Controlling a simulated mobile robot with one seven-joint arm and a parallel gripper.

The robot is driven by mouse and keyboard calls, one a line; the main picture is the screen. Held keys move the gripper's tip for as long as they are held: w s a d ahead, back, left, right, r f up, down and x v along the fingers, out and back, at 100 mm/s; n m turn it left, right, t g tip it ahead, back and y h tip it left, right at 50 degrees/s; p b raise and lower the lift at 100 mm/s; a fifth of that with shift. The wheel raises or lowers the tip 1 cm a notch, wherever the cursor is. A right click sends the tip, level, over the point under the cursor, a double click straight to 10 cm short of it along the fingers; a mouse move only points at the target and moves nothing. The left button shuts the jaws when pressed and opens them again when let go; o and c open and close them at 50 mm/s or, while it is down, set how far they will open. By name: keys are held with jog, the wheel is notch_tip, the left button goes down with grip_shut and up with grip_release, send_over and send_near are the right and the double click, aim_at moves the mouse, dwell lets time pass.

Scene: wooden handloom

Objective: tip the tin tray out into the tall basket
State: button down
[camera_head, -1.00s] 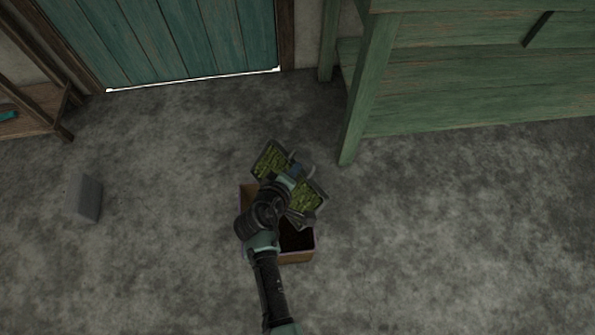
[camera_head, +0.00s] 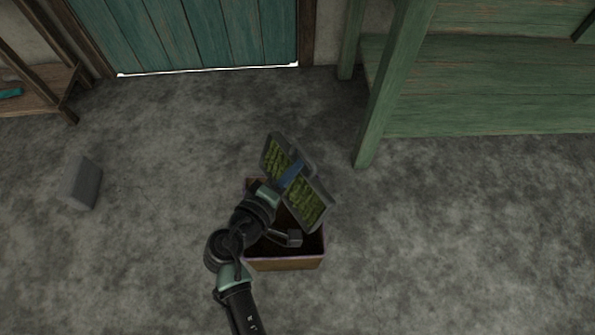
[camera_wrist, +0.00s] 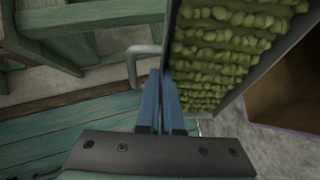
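The tin tray (camera_head: 326,208) is a grey, shallow tray filled with lumpy green pieces. My gripper (camera_head: 290,178) has its blue fingers shut on the tray near its middle and holds it up, tilted, over the far right part of the basket. In the wrist view, my fingers (camera_wrist: 165,85) are close together against the tray's side, and the tray (camera_wrist: 257,80) stands steeply with green pieces in it. The tall basket (camera_head: 286,263) is a brown, open box with a dark inside, on the floor, partly hidden by my arm and the tray.
A green wooden frame (camera_head: 376,120) stands to the right. A teal door (camera_head: 190,35) is at the back. A grey block (camera_head: 80,183) stands on the floor to the left. A wooden shelf (camera_head: 40,110) is at far left. The floor around the basket is clear.

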jog(key=s+a+f+n+t+h+b, duration=0.3)
jog(key=s+a+f+t+b, duration=0.1)
jog(key=b, duration=1.3)
jog(key=a+t, duration=0.1)
jog(key=a, duration=0.1)
jog(key=shift+a+f+t+h+b, duration=0.2)
jog(key=shift+a+t+h+b, duration=0.1)
jog(key=shift+t+h+b, duration=0.1)
jog(key=shift+r, duration=0.1)
